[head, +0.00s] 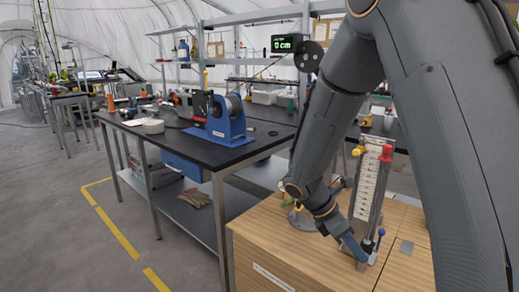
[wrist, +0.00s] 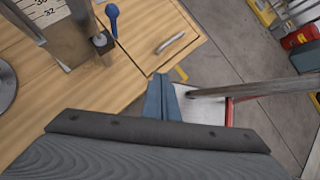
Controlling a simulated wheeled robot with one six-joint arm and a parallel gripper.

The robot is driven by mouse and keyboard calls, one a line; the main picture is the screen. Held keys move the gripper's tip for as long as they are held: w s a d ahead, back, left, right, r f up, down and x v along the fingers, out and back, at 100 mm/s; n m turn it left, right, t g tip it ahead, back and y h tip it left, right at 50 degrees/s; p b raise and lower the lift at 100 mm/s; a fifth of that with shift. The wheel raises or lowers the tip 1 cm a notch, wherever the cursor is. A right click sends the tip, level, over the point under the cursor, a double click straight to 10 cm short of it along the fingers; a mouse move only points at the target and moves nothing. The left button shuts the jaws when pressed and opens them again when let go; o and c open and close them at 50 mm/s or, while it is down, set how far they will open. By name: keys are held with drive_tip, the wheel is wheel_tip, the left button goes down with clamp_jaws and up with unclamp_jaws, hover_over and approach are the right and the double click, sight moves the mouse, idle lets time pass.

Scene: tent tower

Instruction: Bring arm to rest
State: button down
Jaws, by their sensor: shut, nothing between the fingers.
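My gripper (wrist: 162,98) shows blue fingers in the wrist view, shut together with nothing between them. In the head view my arm reaches down from the upper right, and my gripper (head: 354,247) is low over the wooden cabinet top (head: 272,228), at the foot of an upright scaled gauge (head: 367,185). I cannot tell whether it touches the gauge's base. In the wrist view the gauge's lower part and a blue-knobbed lever (wrist: 112,14) are at the upper left, apart from the fingers.
A black-topped workbench (head: 190,150) carries a blue machine (head: 226,122). A metal handle (wrist: 170,42) lies on the wooden top. Red and yellow items (wrist: 297,38) stand on the floor. Open grey floor (head: 60,220) lies at the left of the head view.

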drive_tip(key=s+a+r+m+t+y+p, duration=0.1)
drive_tip(key=s+a+r+m+y, duration=0.2)
drive_tip(key=s+m, duration=0.4)
drive_tip(key=s+a+r+m+y+p, duration=0.1)
drive_tip(key=s+a+r+m+y, duration=0.2)
drive_tip(key=s+m, duration=0.4)
drive_tip(key=shift+s+a+r+m+t+y+p, duration=0.35)
drive_tip(key=shift+m+y, duration=0.45)
drive_tip(key=shift+m, duration=1.7)
drive_tip(key=shift+d+f, duration=0.1)
